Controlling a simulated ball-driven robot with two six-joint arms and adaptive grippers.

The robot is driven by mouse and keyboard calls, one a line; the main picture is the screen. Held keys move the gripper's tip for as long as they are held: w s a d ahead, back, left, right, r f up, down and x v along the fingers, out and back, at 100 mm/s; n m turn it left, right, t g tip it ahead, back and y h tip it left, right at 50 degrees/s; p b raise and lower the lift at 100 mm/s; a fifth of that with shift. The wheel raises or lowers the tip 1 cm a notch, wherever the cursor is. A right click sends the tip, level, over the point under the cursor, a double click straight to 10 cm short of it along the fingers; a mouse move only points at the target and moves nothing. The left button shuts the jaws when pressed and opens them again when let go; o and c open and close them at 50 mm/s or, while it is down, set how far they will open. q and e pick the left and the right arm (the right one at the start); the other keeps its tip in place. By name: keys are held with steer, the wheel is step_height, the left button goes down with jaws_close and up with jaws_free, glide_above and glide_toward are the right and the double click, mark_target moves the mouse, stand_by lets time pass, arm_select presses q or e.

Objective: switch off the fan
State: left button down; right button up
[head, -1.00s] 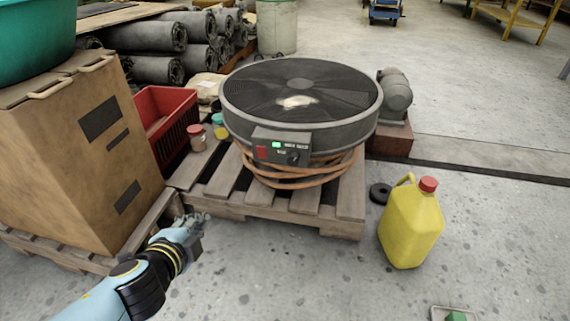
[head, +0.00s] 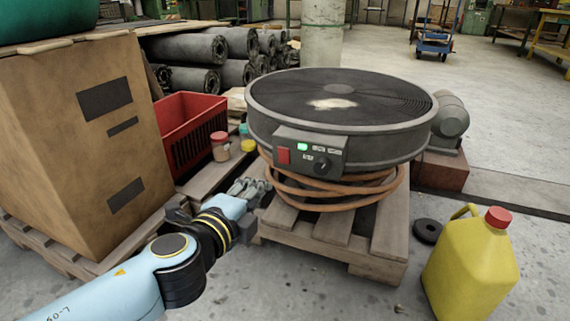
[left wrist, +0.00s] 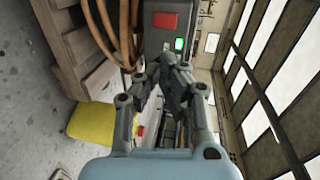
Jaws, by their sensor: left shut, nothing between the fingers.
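The fan (head: 340,110) is a large round grey drum lying flat with a dark grille on top, resting on coiled orange hose above a wooden pallet. Its control box (head: 308,152) faces me, with a red switch (head: 284,155), a lit green lamp (head: 302,147) and a dark knob (head: 321,166). My left gripper (head: 252,187) is shut and empty, in front of the pallet, below and left of the control box and apart from it. In the left wrist view the shut fingers (left wrist: 172,68) show below the red switch (left wrist: 165,20) and green lamp (left wrist: 179,44). My right gripper is not in view.
A cardboard box (head: 85,140) and a red crate (head: 190,130) stand left, with small jars (head: 220,147) beside the crate. A yellow jug (head: 470,265) stands right, near a black ring (head: 427,231). A motor (head: 450,117) sits behind the fan.

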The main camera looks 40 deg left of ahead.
arm_select(q)
glide_toward(290, 155)
steer(key=x, duration=0.5)
steer(key=shift+w, duration=0.45)
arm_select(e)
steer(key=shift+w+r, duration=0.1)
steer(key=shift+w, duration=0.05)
